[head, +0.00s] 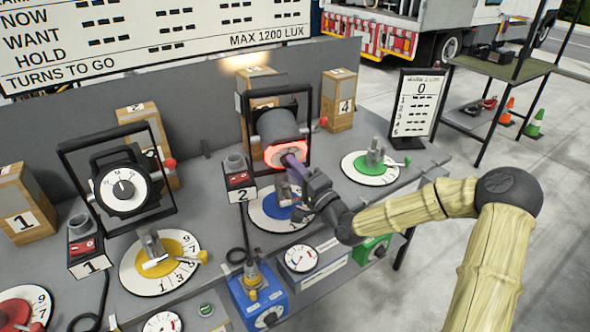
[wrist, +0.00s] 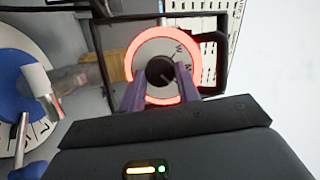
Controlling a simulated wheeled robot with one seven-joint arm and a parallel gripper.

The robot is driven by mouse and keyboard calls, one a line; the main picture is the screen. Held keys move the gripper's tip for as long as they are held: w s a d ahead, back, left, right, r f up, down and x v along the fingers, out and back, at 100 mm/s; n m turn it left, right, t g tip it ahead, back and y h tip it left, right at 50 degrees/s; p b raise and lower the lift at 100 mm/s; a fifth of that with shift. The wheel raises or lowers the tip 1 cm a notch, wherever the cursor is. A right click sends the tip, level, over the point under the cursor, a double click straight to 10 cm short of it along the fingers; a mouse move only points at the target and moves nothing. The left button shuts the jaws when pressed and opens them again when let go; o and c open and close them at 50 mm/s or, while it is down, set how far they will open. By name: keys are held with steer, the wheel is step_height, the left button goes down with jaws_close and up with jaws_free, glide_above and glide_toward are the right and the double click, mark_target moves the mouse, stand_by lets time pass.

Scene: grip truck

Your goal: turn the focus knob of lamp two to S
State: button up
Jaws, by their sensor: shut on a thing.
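Lamp two (head: 277,125) is a dark cylinder in a black yoke, behind the box marked 2 (head: 238,180). A red glowing ring (wrist: 134,55) surrounds its front dial. In the wrist view the round dark focus knob (wrist: 160,71) sits at the centre of a grey dial face (wrist: 150,50). A W and an M show on the dial's upper right. The S is not readable, and I cannot tell which letter the knob points at. My gripper (head: 291,162) reaches lamp two's front from the right. Its purple fingers (wrist: 160,90) are shut on the knob, one at each side.
Lamp one (head: 124,188) stands at the left in its own yoke. A blue dial (head: 272,213) lies below my gripper, and a green dial (head: 370,168) is to its right. Wooden blocks line the grey back panel. A scoreboard (head: 415,105) stands beyond the bench's right end.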

steer(key=o, duration=1)
steer(key=shift+w, duration=0.1)
steer(key=shift+c, duration=0.2)
steer(key=shift+d, duration=0.1)
steer(key=b+v, duration=0.2)
steer(key=v, duration=1.5)
steer(key=shift+s, duration=0.25)
steer(key=shift+f, duration=0.1)
